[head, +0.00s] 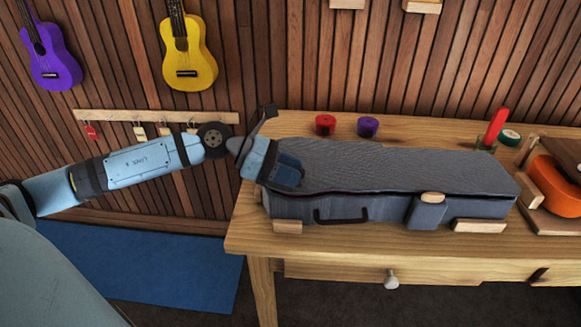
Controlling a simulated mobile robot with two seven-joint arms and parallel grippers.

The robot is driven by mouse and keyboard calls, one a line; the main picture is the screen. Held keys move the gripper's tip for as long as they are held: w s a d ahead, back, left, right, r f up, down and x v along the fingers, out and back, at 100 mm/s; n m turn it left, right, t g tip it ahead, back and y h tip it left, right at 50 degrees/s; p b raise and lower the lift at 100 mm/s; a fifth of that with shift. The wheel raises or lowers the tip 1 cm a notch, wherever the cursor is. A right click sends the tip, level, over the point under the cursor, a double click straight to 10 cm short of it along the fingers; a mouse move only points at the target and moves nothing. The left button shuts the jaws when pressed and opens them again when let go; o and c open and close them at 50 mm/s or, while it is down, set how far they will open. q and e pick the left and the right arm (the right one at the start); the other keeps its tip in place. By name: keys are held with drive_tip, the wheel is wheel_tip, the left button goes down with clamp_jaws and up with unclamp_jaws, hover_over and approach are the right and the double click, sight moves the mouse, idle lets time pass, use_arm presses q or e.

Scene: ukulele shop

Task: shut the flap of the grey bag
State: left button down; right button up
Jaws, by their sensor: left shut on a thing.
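The grey bag (385,209) lies lengthwise on the wooden table, with a dark handle on its front side. Its flap (400,168) lies over the top, almost level. A thin dark reddish gap shows between flap and body along the front edge. My left gripper (287,173) is at the bag's left end, shut on the flap near its left edge; its fingertips are partly hidden. A grey tab (426,213) hangs on the bag's front, right of the handle. My right gripper is not in view.
Small wooden blocks stand against the bag's front on the table (330,243). Behind it are a red spool (325,124), a purple spool (368,126) and a red-handled tool (495,126). An orange ukulele (557,186) lies at the right. Ukuleles hang on the wall.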

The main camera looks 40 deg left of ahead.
use_arm(q)
drive_tip(key=shift+s+d+f+b, duration=0.15)
drive_tip(key=shift+f+b, duration=0.2)
drive_tip(key=shift+f, duration=0.55)
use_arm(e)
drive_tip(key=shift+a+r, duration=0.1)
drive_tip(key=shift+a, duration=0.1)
use_arm(q)
drive_tip(key=c, duration=0.8)
unclamp_jaws()
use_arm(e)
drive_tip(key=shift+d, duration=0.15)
use_arm(q)
drive_tip(key=p+v, duration=0.2)
drive_tip(key=v, duration=1.2)
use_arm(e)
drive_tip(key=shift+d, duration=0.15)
